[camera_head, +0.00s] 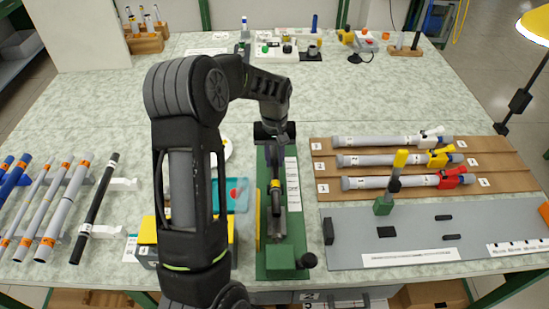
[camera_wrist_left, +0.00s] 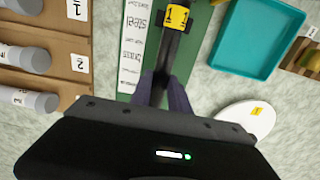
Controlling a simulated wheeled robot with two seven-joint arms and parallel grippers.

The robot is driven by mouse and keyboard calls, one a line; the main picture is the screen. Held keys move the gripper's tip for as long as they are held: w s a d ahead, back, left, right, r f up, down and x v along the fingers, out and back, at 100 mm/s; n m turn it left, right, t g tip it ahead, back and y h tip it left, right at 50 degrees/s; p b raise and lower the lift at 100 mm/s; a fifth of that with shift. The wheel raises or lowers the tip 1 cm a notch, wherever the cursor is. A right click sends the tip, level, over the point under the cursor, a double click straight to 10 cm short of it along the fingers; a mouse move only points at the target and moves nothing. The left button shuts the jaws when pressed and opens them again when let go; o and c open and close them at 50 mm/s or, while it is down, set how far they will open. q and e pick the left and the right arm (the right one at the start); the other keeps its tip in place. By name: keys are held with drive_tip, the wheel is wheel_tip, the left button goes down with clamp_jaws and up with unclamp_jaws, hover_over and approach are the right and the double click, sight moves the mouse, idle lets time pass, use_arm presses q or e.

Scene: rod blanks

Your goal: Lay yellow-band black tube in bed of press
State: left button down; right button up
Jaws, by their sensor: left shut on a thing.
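The yellow-band black tube (camera_head: 276,198) is over the green press (camera_head: 275,257) in the head view. Its yellow band (camera_wrist_left: 176,17), marked 1, shows at the top of the left wrist view, with the black shaft (camera_wrist_left: 165,55) below it. My left gripper (camera_head: 275,160) is shut on the tube's far end. The fingers also show in the left wrist view (camera_wrist_left: 162,92), on both sides of the shaft. The tube lies lengthwise along the press; I cannot tell whether it touches the bed. My right gripper is not in view.
A brown board (camera_head: 325,186) with several clamped grey tubes and a grey panel (camera_head: 350,250) stand at the right. Another black tube (camera_head: 97,205) and several coloured rods lie at the left. A teal tray (camera_head: 238,190) sits left of the press.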

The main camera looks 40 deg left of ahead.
use_arm(q)
drive_tip(key=shift+f, duration=0.4)
drive_tip(key=c, duration=1.2)
unclamp_jaws()
drive_tip(key=shift+o, duration=0.2)
drive_tip(key=shift+r, duration=0.1)
drive_tip(key=shift+r+b, duration=0.55)
drive_tip(key=shift+r, duration=3.3)
